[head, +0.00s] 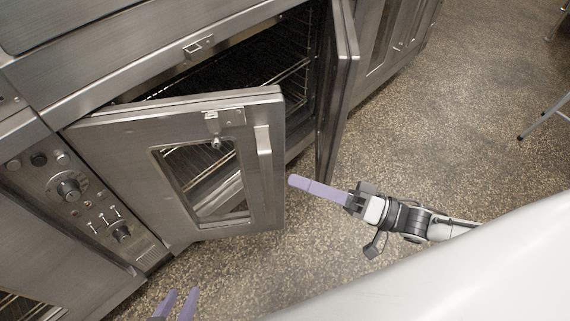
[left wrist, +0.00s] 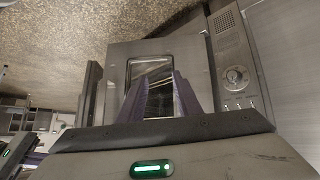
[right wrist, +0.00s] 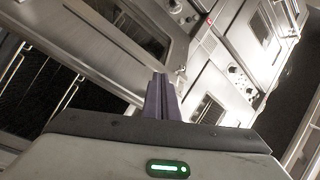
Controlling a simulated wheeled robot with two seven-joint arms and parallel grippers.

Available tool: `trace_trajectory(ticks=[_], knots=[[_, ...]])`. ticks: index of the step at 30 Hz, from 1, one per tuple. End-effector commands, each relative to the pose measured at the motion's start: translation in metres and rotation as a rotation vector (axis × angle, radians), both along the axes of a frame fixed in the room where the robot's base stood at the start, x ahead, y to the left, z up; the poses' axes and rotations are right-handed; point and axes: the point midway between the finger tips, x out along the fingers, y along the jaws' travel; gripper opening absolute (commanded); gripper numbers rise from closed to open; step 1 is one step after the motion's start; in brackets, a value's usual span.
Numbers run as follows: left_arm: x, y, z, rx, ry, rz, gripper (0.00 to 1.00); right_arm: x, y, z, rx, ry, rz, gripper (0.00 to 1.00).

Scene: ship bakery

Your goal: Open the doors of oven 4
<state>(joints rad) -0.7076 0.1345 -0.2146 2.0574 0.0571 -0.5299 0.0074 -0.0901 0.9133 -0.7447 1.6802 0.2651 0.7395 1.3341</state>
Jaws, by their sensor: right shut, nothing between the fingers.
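The oven has two steel doors, and no oven number is readable. Its left door (head: 130,150), with a window and a vertical handle (head: 264,165), stands partly open. Its right door (head: 338,95) stands open and shows nearly edge-on. Racks show in the dark oven cavity (head: 225,75). My right gripper (head: 292,181) is shut and empty, right of the left door's handle and apart from it in the head view. My left gripper (head: 178,294) is open and empty at the bottom edge, below the left door. Its spread fingers (left wrist: 160,78) face a door window in the left wrist view.
A control panel (head: 85,200) with knobs and switches stands left of the left door. More oven fronts (head: 390,40) continue at the upper right. The speckled floor (head: 450,130) is clear right of the doors. A thin metal leg (head: 545,117) stands at the far right.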

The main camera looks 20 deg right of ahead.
Motion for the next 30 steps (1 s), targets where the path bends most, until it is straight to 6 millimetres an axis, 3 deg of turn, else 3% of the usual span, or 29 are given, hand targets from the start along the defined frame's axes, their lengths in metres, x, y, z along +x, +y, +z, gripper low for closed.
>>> trace_trajectory(ticks=[6, 13, 17, 30], knots=[[0.001, 0.0, -0.01, -0.005, -0.009, 0.0, 0.31, 0.006, -0.043, 0.011, 0.137, 0.343, 0.154, 0.0], [0.001, 0.001, -0.013, -0.006, -0.009, -0.001, 0.31, 0.007, -0.063, 0.019, 0.207, 0.531, 0.189, 0.0], [0.001, 0.001, -0.014, -0.007, -0.01, 0.0, 0.31, 0.011, -0.056, 0.02, 0.216, 0.546, 0.193, 0.0], [0.001, 0.0, -0.015, -0.017, -0.018, 0.004, 0.31, 0.048, 0.009, 0.019, 0.216, 0.543, 0.192, 0.0]])
